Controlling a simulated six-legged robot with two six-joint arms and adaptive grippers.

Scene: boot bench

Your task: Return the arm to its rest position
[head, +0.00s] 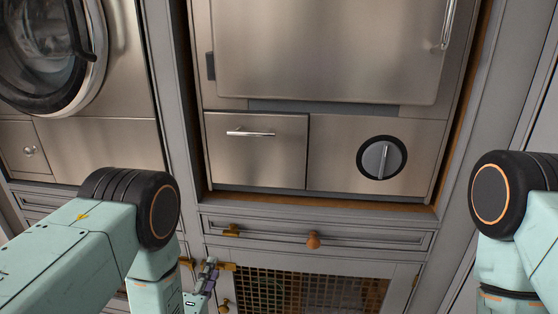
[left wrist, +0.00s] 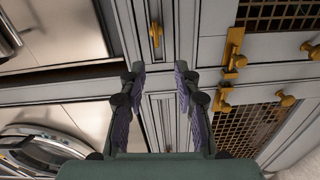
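My left gripper (left wrist: 160,68) is open in the left wrist view, its two dark fingers apart with nothing between them. Cabinet fronts show beyond the gap. In the head view only a small part of the left gripper (head: 207,275) shows near the bottom, beside the mesh-fronted cabinet. Most of it is hidden by my left arm, which comes in from the left with its elbow bent. My right arm shows at the right edge with its elbow bent; its gripper is out of view.
A front-loading washer (head: 60,100) stands at the left. A steel appliance (head: 330,50) with a drawer (head: 255,150) and round dial (head: 382,158) fills the middle. Brass latches (left wrist: 234,50) stick out near the gripper.

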